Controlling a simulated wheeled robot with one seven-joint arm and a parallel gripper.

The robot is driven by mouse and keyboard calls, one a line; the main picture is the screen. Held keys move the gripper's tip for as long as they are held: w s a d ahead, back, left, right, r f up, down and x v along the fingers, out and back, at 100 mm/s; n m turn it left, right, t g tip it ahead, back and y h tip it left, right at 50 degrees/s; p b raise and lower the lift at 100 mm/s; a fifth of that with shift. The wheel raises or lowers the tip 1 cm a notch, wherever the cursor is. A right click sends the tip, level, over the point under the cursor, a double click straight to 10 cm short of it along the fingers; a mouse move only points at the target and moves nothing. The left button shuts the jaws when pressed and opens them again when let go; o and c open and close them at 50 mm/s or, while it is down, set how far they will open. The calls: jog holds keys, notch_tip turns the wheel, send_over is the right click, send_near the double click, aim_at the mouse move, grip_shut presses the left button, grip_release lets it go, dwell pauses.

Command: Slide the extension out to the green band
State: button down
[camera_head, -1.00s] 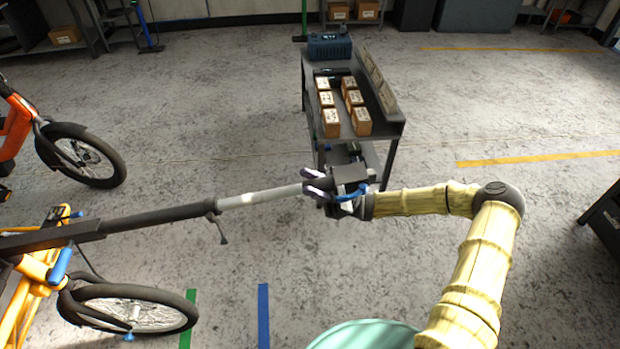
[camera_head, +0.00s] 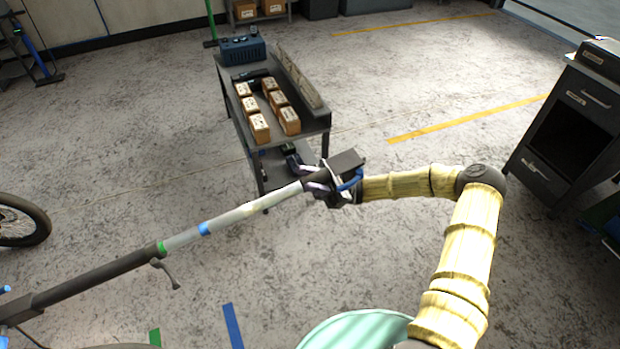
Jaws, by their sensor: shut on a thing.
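The extension (camera_head: 240,214) is a silver-grey tube coming out of a dark outer tube (camera_head: 90,280) that slopes up from the lower left. A blue band (camera_head: 204,228) on the extension is clear of the outer tube. The green band (camera_head: 161,247) shows right at the mouth of the outer tube. A small dark lever (camera_head: 165,272) hangs below the outer tube near its mouth. My gripper (camera_head: 318,188) is shut on the dark far end of the extension. Its fingers partly hide that end.
A grey cart (camera_head: 318,122) with several small cardboard boxes and a blue toolbox (camera_head: 242,48) stands just behind my gripper. A dark cabinet (camera_head: 565,125) stands at the right.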

jog(key=shift+w+d+r, duration=0.1)
jog(key=shift+d, duration=0.05)
jog(key=c, duration=1.1)
grip_release()
jog(key=shift+w+d, duration=0.1)
jog(key=shift+d, duration=0.05)
jog(key=shift+o, duration=0.2)
jog(key=b+v, duration=0.3)
jog(key=v, duration=1.4)
jog(key=shift+b, duration=0.35)
